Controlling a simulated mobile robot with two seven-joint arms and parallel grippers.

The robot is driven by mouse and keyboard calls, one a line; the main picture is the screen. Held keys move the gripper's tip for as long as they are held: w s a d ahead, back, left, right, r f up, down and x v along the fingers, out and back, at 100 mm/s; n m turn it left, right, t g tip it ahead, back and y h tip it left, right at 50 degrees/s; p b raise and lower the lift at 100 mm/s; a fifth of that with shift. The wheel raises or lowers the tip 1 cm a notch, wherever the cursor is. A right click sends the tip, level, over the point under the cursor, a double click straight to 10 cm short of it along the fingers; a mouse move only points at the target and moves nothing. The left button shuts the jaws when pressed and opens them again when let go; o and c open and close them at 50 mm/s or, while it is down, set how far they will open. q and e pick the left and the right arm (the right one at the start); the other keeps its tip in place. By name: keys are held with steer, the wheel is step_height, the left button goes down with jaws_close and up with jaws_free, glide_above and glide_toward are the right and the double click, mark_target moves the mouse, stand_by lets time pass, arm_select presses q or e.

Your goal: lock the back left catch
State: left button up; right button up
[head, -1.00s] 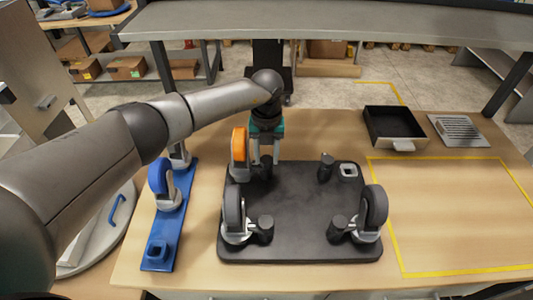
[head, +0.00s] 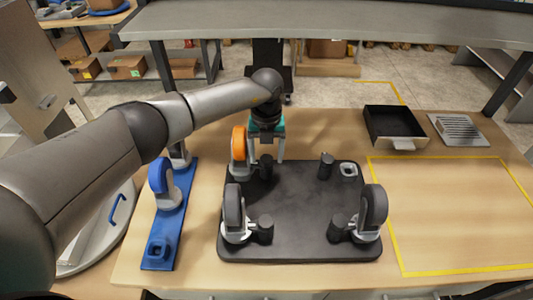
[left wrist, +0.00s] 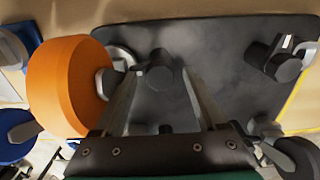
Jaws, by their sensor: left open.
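The black plate (head: 300,215) lies on the wooden table with a caster with an orange wheel (head: 239,143) at its back left corner. The back left catch (head: 265,168) is a dark knob just right of that caster. It also shows in the left wrist view (left wrist: 158,72), between my finger tips. My left gripper (head: 267,158) is open above the catch, pointing down, a finger on either side, and holds nothing. The orange wheel (left wrist: 68,85) stands close to the left finger in the wrist view. I cannot tell whether the catch is turned to lock. My right gripper is not in view.
Grey-wheeled casters stand at the front left (head: 234,212) and front right (head: 373,212), each beside a dark catch. The back right corner has an empty socket (head: 348,170) and a catch (head: 326,165). A blue rack (head: 160,240) holds casters at left. A black tray (head: 394,127) stands back right.

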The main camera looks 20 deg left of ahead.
mark_target(266, 158)
arm_select(q)
step_height(266, 158, up, 15)
steer(key=shift+r+b, duration=0.15)
steer(key=shift+b, duration=0.3)
stand_by(0.4)
